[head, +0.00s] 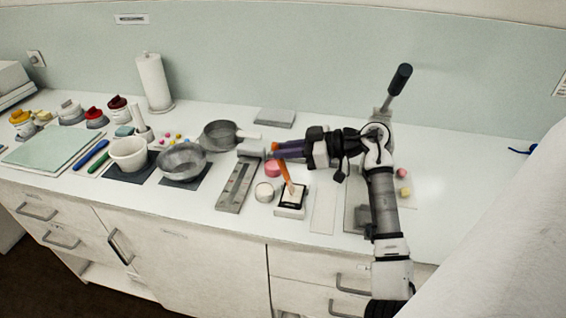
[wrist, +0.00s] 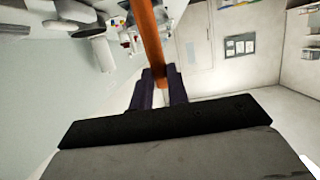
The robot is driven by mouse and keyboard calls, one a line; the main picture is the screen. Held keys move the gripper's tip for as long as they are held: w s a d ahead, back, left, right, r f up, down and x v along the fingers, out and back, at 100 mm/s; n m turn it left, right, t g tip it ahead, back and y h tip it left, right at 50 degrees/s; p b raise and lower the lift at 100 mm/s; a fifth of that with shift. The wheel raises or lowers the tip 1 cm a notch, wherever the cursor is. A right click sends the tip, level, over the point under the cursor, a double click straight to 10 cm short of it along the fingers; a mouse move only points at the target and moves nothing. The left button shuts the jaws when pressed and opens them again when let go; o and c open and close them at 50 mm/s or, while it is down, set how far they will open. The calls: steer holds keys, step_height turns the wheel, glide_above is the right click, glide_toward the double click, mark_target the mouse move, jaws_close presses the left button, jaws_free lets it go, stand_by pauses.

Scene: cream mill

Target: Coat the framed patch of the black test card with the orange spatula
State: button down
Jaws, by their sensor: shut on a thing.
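My gripper (head: 274,149) is shut on the orange spatula (head: 285,173) and holds it tilted, its lower end reaching down over the black test card (head: 291,201). The spatula's orange shaft also shows between the fingers in the wrist view (wrist: 146,32). The card lies on a pale block at the front of the counter. A pale patch shows at the spatula's lower tip on the card. The frame around the patch is too small to make out. Whether the tip touches the card I cannot tell.
A white round jar (head: 264,192) stands just left of the card, with a pink round thing (head: 273,168) behind it. A grey metal plate (head: 237,186) lies further left, and a pale strip (head: 323,209) lies right. Bowls and a pan (head: 221,135) stand to the left.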

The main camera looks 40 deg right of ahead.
steer(key=shift+r, duration=2)
